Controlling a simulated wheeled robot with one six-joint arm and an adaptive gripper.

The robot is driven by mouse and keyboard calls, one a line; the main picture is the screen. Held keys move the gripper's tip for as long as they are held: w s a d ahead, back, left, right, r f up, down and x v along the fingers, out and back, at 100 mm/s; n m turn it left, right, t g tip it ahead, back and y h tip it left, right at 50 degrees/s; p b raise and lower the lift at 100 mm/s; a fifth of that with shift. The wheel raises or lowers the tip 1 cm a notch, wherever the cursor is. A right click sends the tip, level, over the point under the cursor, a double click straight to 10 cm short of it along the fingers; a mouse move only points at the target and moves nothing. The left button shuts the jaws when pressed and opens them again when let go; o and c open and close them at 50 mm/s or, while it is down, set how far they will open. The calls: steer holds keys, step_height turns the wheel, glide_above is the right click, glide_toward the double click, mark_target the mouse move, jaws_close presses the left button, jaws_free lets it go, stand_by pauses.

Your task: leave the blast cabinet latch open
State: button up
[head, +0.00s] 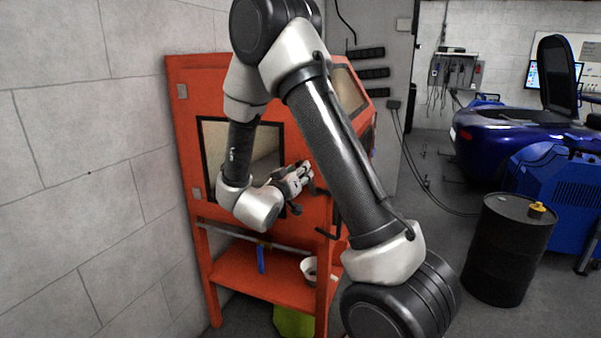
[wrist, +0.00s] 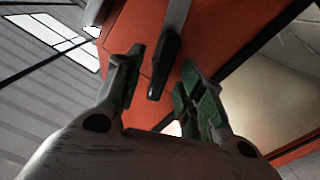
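The orange-red blast cabinet (head: 187,130) stands against the block wall in the head view, with a dark-framed window in its side. In the wrist view its orange panel (wrist: 140,22) fills the upper middle. A dark latch handle (wrist: 164,65) on a grey bar stands out in front of that panel. My gripper (wrist: 160,80) is open, with one green-padded finger on each side of the handle and visible gaps between. In the head view my gripper (head: 301,174) is at the cabinet's front corner. My arm hides part of the cabinet there, and I cannot make out the latch's angle.
A lower shelf (head: 245,283) under the cabinet holds a white bowl (head: 310,268). A black drum (head: 510,250) and a blue machine (head: 560,190) stand at right. The grey floor between cabinet and drum has a cable across it.

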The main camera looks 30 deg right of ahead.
steer(key=shift+x, duration=0.8)
jaws_close()
steer(key=shift+s+m, duration=0.15)
steer(key=shift+m, duration=2.15)
jaws_free()
